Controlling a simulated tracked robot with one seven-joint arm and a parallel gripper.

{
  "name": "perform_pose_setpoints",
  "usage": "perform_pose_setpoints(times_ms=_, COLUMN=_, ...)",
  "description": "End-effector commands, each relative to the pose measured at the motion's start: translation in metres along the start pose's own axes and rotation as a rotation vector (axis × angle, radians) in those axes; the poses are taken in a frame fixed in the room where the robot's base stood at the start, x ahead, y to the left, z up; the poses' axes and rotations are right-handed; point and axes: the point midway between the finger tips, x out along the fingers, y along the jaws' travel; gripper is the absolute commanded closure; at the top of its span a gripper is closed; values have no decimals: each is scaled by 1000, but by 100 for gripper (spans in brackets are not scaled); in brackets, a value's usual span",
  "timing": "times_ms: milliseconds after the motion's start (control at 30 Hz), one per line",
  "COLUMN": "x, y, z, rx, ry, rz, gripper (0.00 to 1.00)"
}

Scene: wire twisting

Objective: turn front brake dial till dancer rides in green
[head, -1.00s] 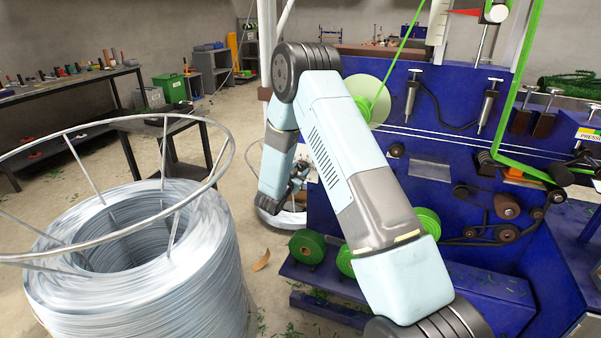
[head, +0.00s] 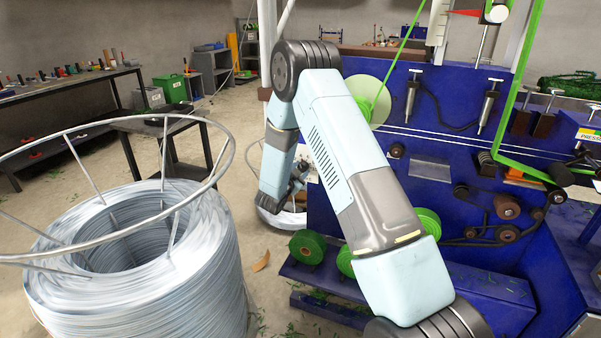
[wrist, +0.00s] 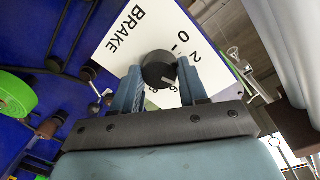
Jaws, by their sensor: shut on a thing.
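The black brake dial (wrist: 158,70) sits on a white plate marked BRAKE (wrist: 122,38) in the wrist view. My gripper (wrist: 160,84) is shut on the dial, one finger on each side. A pale mark shows on the dial's face; some numerals are partly hidden by the fingers. In the head view my gripper (head: 297,182) is small, at the machine's left end, and the dial cannot be made out. A white roller with a red pointer (head: 495,12), apparently the dancer, is at the top right beside a pale upright scale (head: 438,22). No green zone can be made out there.
The blue machine (head: 430,140) carries green strip, pulleys and green spools (head: 307,246). A large wire coil (head: 140,255) under a metal ring stands at the left front. A dark bench (head: 165,125) stands behind it.

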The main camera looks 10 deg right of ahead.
Motion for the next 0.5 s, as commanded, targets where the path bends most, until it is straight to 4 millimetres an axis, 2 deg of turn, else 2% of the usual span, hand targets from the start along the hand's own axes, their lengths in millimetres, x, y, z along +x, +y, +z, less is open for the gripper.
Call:
perform_pose_setpoints(times_ms=100, x=1, y=5, z=-1, rx=-4, ry=2, rz=8, gripper=88)
perform_pose_setpoints(times_ms=133, x=1, y=5, z=-1, rx=-4, ry=2, rz=8, gripper=55)
perform_pose_setpoints(times_ms=367, x=1, y=3, z=0, rx=-3, ry=1, rz=5, gripper=34)
perform_pose_setpoints(times_ms=500, x=0, y=2, z=0, rx=-3, ry=1, rz=4, gripper=32)
